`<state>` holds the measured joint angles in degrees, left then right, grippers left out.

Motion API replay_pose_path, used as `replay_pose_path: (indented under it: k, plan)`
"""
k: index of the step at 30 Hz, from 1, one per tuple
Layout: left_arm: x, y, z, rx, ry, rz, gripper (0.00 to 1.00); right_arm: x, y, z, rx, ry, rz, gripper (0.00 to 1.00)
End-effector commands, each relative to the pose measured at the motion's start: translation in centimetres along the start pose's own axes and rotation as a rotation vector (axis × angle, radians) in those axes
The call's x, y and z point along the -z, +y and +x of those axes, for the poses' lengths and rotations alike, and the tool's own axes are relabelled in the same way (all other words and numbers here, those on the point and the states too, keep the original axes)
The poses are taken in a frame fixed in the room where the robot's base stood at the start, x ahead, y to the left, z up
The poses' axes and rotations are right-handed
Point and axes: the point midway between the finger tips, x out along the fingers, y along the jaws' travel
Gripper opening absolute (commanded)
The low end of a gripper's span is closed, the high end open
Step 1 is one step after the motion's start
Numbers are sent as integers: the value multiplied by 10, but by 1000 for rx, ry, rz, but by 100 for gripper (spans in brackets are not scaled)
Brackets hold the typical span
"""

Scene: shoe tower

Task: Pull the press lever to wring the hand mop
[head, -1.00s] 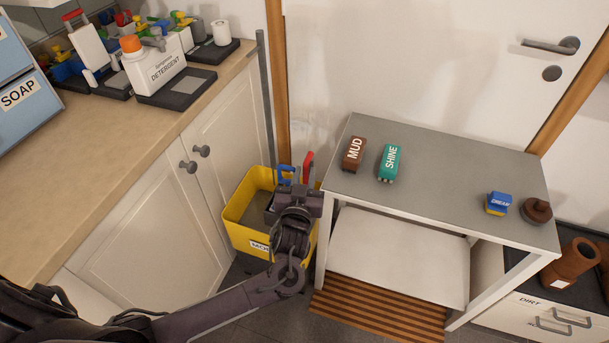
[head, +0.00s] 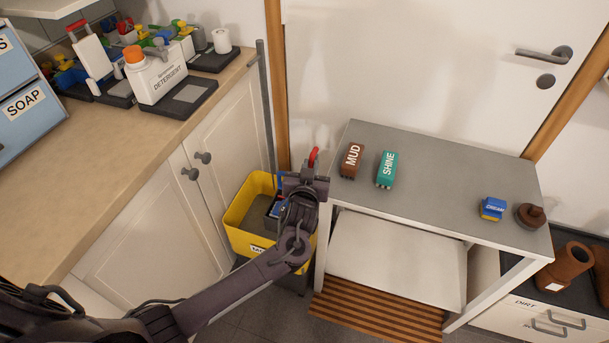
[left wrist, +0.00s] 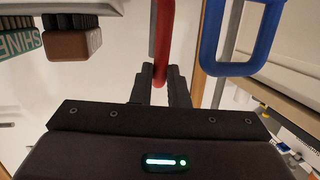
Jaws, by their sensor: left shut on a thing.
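The yellow mop bucket (head: 240,212) stands on the floor between the cabinet and the bench. A red-topped lever (head: 314,155) rises at its right side. My left gripper (head: 305,182) is above the bucket's right side. In the left wrist view, its fingertips (left wrist: 160,85) are shut around the red bar of the lever (left wrist: 163,45). A blue loop handle (left wrist: 233,40), apparently the hand mop's, is to the right of the fingers and apart from them. In the head view, my gripper and arm hide much of the mop and press. My right gripper is not in view.
A grey-topped bench (head: 440,190) stands close on the right, with a brown MUD block (head: 351,160) and a green SHINE block (head: 386,170). The cabinet (head: 150,215) is on the left. A grey pole (head: 265,110) stands behind the bucket.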

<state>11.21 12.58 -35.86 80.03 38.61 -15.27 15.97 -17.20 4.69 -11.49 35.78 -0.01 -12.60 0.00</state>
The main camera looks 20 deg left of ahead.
Motion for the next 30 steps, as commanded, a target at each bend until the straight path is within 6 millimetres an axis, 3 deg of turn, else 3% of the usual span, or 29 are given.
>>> replay_pose_path:
  k: [1, 3, 9, 22, 23, 24, 30]
  plan:
    - [11, 3, 15, 4, -49, 4, 0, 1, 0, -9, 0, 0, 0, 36]
    - [10, 7, 36, 2, -121, 19, 0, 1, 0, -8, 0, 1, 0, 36]
    - [6, 14, 70, 1, -249, 49, 0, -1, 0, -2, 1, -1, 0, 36]
    - [6, 15, 77, -2, -281, 57, 0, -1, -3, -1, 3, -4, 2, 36]
    - [6, 15, 77, -2, -281, 56, 18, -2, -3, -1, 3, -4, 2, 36]
    - [6, 15, 77, -2, -281, 56, 23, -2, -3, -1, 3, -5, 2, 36]
    - [6, 15, 77, -2, -281, 56, 23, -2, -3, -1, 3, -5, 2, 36]
